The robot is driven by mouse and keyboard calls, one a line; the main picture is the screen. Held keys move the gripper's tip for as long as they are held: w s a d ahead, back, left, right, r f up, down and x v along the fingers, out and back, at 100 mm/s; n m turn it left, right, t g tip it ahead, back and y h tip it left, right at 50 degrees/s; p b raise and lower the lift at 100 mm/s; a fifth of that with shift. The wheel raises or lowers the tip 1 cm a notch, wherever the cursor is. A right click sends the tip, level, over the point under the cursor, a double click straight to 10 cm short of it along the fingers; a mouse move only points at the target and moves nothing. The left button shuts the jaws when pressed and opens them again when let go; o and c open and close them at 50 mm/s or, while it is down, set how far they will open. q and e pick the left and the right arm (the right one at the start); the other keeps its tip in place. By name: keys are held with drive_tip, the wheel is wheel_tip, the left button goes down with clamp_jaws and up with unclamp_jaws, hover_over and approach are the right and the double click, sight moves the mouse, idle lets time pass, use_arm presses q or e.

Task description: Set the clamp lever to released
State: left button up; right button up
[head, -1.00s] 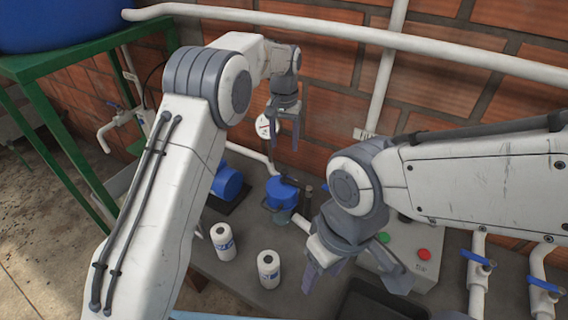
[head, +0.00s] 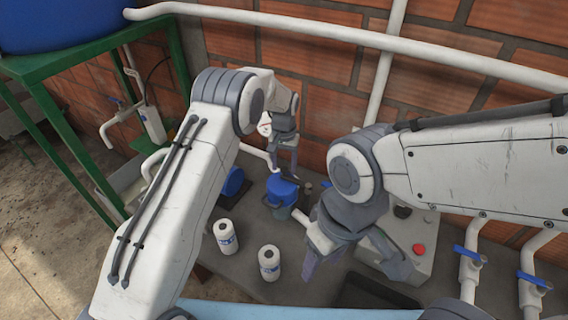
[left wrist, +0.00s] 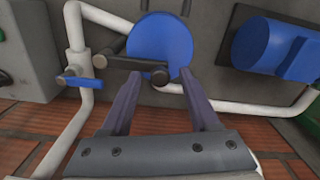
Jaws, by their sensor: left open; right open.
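The clamp lever (left wrist: 130,62) is a dark bar with a thicker grip. It lies across the front of a round blue lid (left wrist: 165,38) in the left wrist view, its grip pointing left. In the head view the blue-lidded housing (head: 281,190) stands at the back of the bench, its lever mostly hidden by my gripper. My left gripper (head: 283,168) is open just above the housing. In the left wrist view its fingers (left wrist: 160,80) are spread below the lever, with nothing held; I cannot tell if they touch it. My right gripper (head: 352,265) is open and empty.
Two white bottles (head: 226,237) (head: 269,263) stand in front of the housing. A blue motor (head: 233,182) is on its left. A grey control box with a red button (head: 418,249) is on the right. White pipes and the brick wall are close behind.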

use_arm(q)
clamp_jaws()
drive_tip(key=shift+r, duration=0.1)
idle(1.2)
